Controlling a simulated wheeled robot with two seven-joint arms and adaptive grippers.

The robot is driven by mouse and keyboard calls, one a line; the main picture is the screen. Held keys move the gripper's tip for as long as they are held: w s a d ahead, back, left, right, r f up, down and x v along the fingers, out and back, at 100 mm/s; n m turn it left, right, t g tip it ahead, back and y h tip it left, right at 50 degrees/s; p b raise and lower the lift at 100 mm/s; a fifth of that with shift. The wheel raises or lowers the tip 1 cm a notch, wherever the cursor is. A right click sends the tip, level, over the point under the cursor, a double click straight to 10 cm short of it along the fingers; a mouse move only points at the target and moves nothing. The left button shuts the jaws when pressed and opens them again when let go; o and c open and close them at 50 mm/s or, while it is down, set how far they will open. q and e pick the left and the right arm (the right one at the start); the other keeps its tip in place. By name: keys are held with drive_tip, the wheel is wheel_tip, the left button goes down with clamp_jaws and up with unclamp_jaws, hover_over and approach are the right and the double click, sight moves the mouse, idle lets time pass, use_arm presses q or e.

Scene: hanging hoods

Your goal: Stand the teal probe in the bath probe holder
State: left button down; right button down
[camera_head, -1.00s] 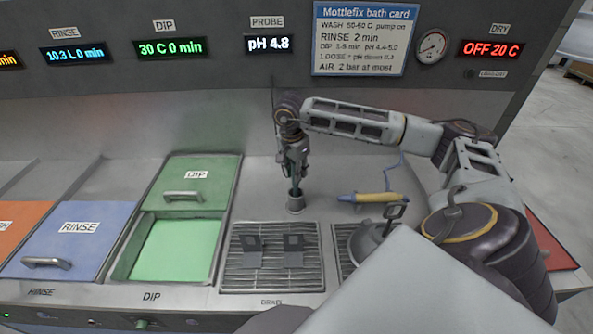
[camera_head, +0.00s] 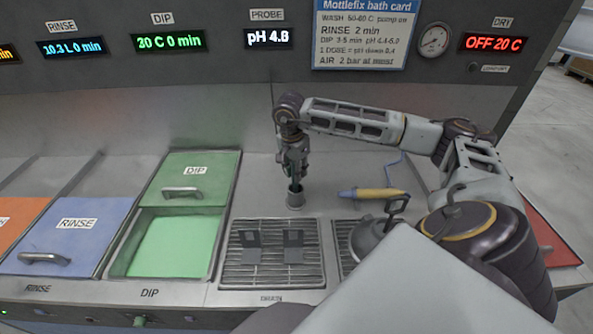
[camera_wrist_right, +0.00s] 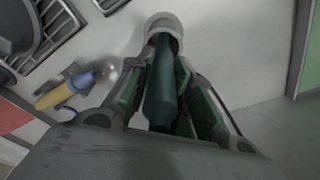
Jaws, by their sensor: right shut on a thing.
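The teal probe (camera_wrist_right: 160,85) is held in my right gripper (camera_wrist_right: 168,95), dark green fingers on both sides of it. In the wrist view its far end meets the mouth of the bath probe holder (camera_wrist_right: 163,22), a small round grey cup. In the head view the holder (camera_head: 295,200) stands on the steel deck behind the drain grate, and my right gripper (camera_head: 295,180) points down just above it. The probe's lower end is at the cup's mouth; how deep it sits is hidden. My left gripper is not in view.
A yellow and blue tool (camera_head: 372,194) with a blue cord lies right of the holder. A drain grate (camera_head: 270,272) with two dark clips is in front. The open dip bath (camera_head: 175,245) is at left. A lidded pot (camera_head: 372,240) stands at right.

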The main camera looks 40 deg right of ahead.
drive_tip(key=c, duration=1.2)
unclamp_jaws()
drive_tip(key=shift+s+a+r, duration=0.1)
drive_tip(key=shift+a+r, duration=0.15)
drive_tip(key=shift+r, duration=1.75)
drive_tip(key=shift+w+a+r, duration=0.1)
drive_tip(key=shift+a+r, duration=0.15)
drive_tip(key=shift+r, duration=1.75)
drive_tip(key=shift+s+a+r, duration=0.1)
drive_tip(key=shift+a+r, duration=0.15)
drive_tip(key=shift+r, duration=1.75)
drive_tip(key=shift+f, duration=0.1)
